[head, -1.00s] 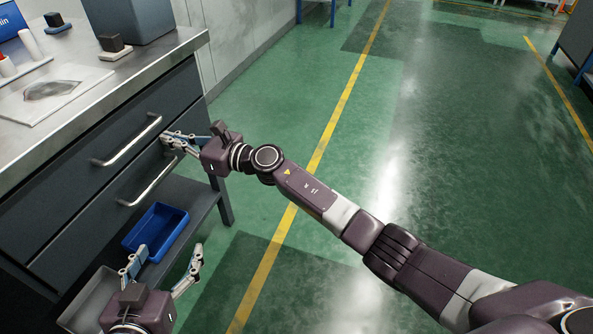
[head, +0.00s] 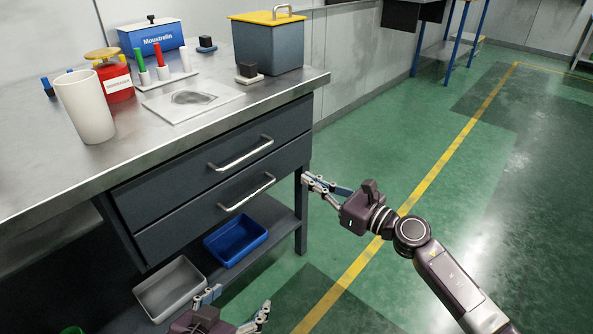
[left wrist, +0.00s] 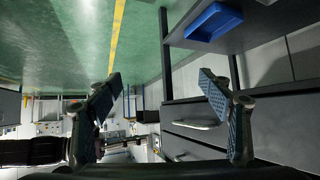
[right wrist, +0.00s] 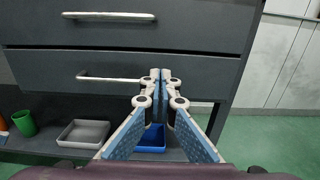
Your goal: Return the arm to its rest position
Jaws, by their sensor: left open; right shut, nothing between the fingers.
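My left gripper (head: 238,302) is at the bottom of the head view, in front of the lower shelf. It is open and empty, and its spread fingers also show in the left wrist view (left wrist: 158,84). My right gripper (head: 308,180) is beside the right front edge of the drawer cabinet in the head view. In the right wrist view its fingertips (right wrist: 160,76) meet with nothing between them. They overlap the lower drawer front (right wrist: 205,68), apart from its handle (right wrist: 112,78). Both drawers look closed.
The steel worktop (head: 40,165) holds a white cup (head: 85,108), a red jar (head: 116,82), a marker stand (head: 165,78) and a grey bin (head: 268,48). A blue tray (head: 236,240) and a grey tray (head: 170,288) sit on the lower shelf. The green floor (head: 400,170) to the right is open.

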